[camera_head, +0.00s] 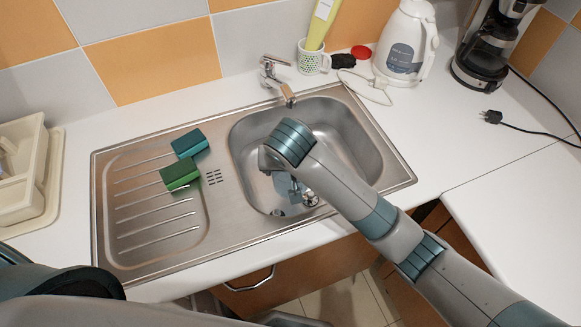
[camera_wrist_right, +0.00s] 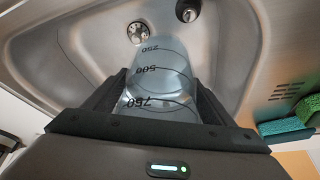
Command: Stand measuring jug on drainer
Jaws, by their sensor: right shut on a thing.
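The clear measuring jug (camera_wrist_right: 160,62), with dark 250, 500 and 750 marks, is between the fingers of my right gripper (camera_wrist_right: 160,88) in the right wrist view. The gripper is shut on it, above or inside the sink bowl; I cannot tell if the jug touches the bottom. In the head view a bluish part of the jug (camera_head: 285,186) shows in the bowl, mostly hidden by my right wrist. The grooved steel drainer (camera_head: 145,222) is left of the bowl. My left gripper is not in view.
A teal sponge (camera_head: 190,143) and a green sponge (camera_head: 180,173) lie at the drainer's right edge; its left and front are bare. The tap (camera_head: 275,75) stands behind the bowl. A kettle (camera_head: 405,45) and coffee maker (camera_head: 490,50) stand back right.

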